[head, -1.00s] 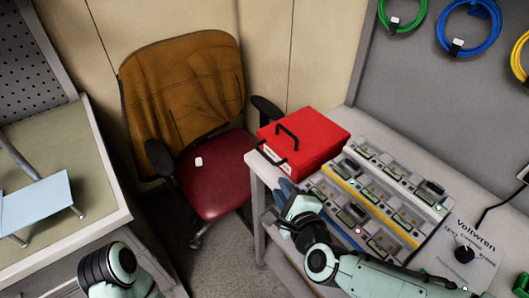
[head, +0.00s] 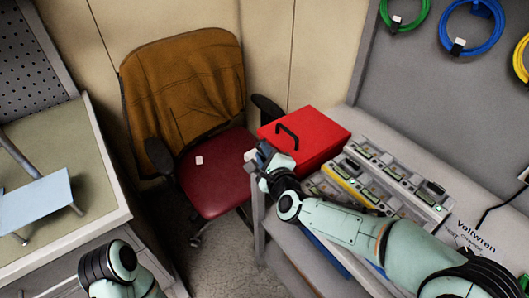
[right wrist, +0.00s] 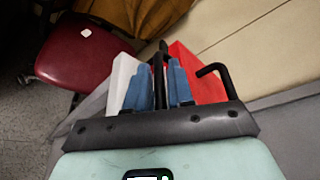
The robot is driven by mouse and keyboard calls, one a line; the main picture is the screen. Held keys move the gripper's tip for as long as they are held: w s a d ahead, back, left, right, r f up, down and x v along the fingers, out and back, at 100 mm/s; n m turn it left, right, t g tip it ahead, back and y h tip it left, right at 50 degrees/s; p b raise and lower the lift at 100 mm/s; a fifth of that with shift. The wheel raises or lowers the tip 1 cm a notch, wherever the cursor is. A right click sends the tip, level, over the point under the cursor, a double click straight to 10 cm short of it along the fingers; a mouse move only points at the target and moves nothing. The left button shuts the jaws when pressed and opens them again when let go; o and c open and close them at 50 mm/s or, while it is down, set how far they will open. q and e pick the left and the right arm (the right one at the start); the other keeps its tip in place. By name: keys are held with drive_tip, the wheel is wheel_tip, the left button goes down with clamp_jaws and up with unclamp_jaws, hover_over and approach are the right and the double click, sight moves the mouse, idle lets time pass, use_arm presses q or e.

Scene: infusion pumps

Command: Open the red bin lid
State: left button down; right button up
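My right gripper (head: 256,156) is at the bin's chair-facing edge. In the right wrist view, its two blue fingers (right wrist: 161,88) stand close together on either side of a black bar (right wrist: 158,60) at that edge. I cannot tell whether they press on it. A white surface (right wrist: 124,82) shows left of the fingers. My left gripper is out of view.
A chair with a red seat (head: 217,172) and brown back stands left of the bin. The rack of pump modules (head: 395,178) is right of the bin, partly behind my right arm. Another table (head: 85,165) is at left.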

drive_tip(key=shift+w, duration=0.15)
clamp_jaws()
drive_tip(key=s+a, duration=0.9)
drive_tip(key=a, duration=0.4)
drive_tip(key=shift+s, duration=0.2)
unclamp_jaws()
drive_tip(key=shift+d, duration=0.1)
